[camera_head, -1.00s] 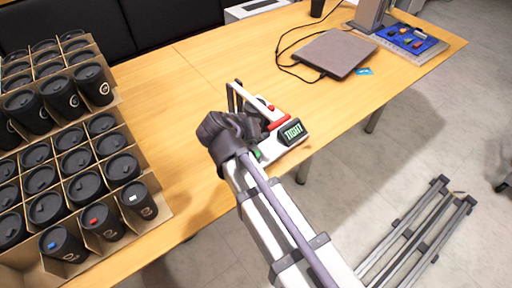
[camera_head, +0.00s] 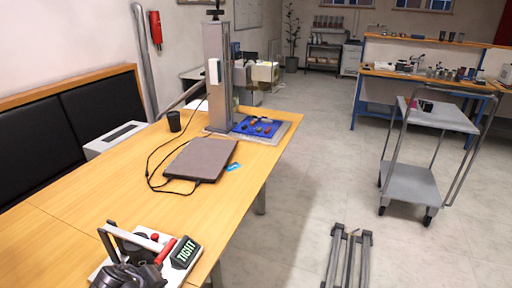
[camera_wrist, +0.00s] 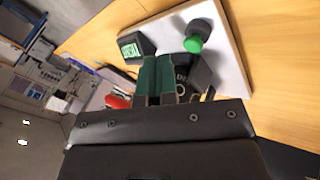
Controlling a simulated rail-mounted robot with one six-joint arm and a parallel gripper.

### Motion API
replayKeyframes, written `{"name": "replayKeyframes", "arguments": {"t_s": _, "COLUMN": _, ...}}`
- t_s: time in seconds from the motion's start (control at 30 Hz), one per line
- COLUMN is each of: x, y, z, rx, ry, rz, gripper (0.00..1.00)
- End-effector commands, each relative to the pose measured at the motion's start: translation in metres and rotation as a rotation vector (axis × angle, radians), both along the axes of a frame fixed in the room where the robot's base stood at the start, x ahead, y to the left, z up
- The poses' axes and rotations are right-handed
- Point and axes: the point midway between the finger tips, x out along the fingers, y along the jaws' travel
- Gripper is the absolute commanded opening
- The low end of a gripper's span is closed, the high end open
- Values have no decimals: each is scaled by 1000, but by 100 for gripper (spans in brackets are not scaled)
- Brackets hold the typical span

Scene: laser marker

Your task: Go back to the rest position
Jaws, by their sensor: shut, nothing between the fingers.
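My gripper (camera_wrist: 157,60) shows in the wrist view as two dark green fingers side by side, shut and empty. They are over or close to a white-based device; whether they touch it I cannot tell. The device (camera_head: 188,254) stands at the near end of the wooden table in the head view, with a red handle, a grey frame and a display reading TIGHT. In the wrist view its white base (camera_wrist: 232,62), display (camera_wrist: 134,47) and green button (camera_wrist: 193,44) show. A dark part of my arm covers the device's near side in the head view; the fingertips are hidden there.
On the table (camera_head: 85,205) are a closed laptop (camera_head: 201,158), a black cup (camera_head: 174,121), cables, and a column machine (camera_head: 217,75) with a blue tray (camera_head: 257,127). A grey trolley (camera_head: 410,180) stands right on open floor. A dark bench (camera_head: 100,115) is left.

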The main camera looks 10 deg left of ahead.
Motion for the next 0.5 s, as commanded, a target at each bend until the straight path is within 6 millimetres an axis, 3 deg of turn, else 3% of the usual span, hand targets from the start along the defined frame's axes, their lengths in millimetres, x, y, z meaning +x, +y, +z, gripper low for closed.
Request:
{"name": "replayKeyframes", "arguments": {"t_s": 0.03, "x": 17, "y": -33, "z": 6, "rx": -15, "ry": 60, "rz": -37, "gripper": 0}}
{"name": "replayKeyframes", "arguments": {"t_s": 0.17, "x": 61, "y": -114, "z": 11, "rx": -21, "ry": 232, "rz": -153, "gripper": 0}}
{"name": "replayKeyframes", "arguments": {"t_s": 0.3, "x": 102, "y": -219, "z": 25, "rx": 41, "ry": 394, "rz": -327, "gripper": 0}}
{"name": "replayKeyframes", "arguments": {"t_s": 0.5, "x": 130, "y": -380, "z": 53, "rx": 218, "ry": 522, "rz": -671, "gripper": 0}}
